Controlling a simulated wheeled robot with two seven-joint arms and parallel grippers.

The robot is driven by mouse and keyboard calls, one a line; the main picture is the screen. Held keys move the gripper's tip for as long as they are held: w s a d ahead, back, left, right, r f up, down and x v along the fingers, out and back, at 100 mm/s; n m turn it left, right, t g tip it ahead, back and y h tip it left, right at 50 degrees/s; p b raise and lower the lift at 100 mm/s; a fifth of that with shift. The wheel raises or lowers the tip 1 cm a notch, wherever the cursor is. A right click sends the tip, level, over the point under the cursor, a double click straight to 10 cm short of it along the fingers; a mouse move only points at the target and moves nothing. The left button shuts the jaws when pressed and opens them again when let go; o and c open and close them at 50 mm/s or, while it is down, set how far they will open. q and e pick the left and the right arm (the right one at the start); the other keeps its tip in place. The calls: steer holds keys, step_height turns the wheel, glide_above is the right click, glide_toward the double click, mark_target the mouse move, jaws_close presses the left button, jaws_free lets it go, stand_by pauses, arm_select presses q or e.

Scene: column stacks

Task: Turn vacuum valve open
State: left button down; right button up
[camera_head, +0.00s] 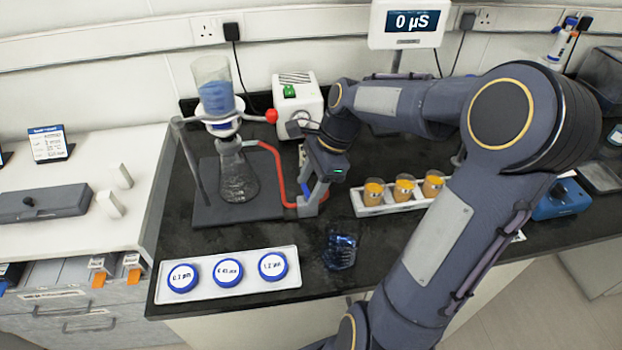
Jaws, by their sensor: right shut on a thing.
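A filter funnel (219,95) with blue liquid sits on a conical glass flask (236,175) on a dark stand. Red tubing (273,160) runs from the flask, bends down and ends at my right gripper (308,200). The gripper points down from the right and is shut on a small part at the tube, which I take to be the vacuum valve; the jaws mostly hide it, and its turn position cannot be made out. A white pump box (297,104) with a green switch stands behind. My left gripper is not in view.
A white tray (228,291) with several blue-lidded round containers lies at the front left. A rack (391,203) of orange-filled cups is right of the gripper. A crumpled dark blue item (340,250) lies in front. A meter (413,22) reads 0 µS.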

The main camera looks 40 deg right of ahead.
steer(key=n+g+p, duration=0.1)
steer(key=n, duration=0.1)
steer(key=n+p, duration=0.2)
steer(key=shift+w+r+n+g, duration=0.2)
steer(key=shift+n+g, duration=0.1)
steer(key=shift+g, duration=0.1)
steer(key=n+g+p, duration=0.1)
steer(key=n+p, duration=0.1)
steer(key=n, duration=0.1)
steer(key=shift+w+n, duration=0.15)
steer(key=shift+n, duration=0.25)
steer(key=n, duration=0.1)
steer(key=n+g+p, duration=0.1)
steer(key=n, duration=0.1)
steer(key=shift+w+a+f+g+h, duration=0.1)
steer(key=shift+w+g+h, duration=0.05)
steer(key=shift+g+h, duration=0.2)
steer(key=shift+a+n+g+h+p, duration=0.1)
steer(key=shift+n+g+h+p, duration=0.4)
steer(key=shift+n, duration=1.7)
steer(key=shift+w+h, duration=0.1)
steer(key=shift+h, duration=0.25)
steer(key=o, duration=1)
steer(key=shift+f, duration=0.1)
steer(key=v, duration=0.8)
steer(key=shift+b, duration=0.35)
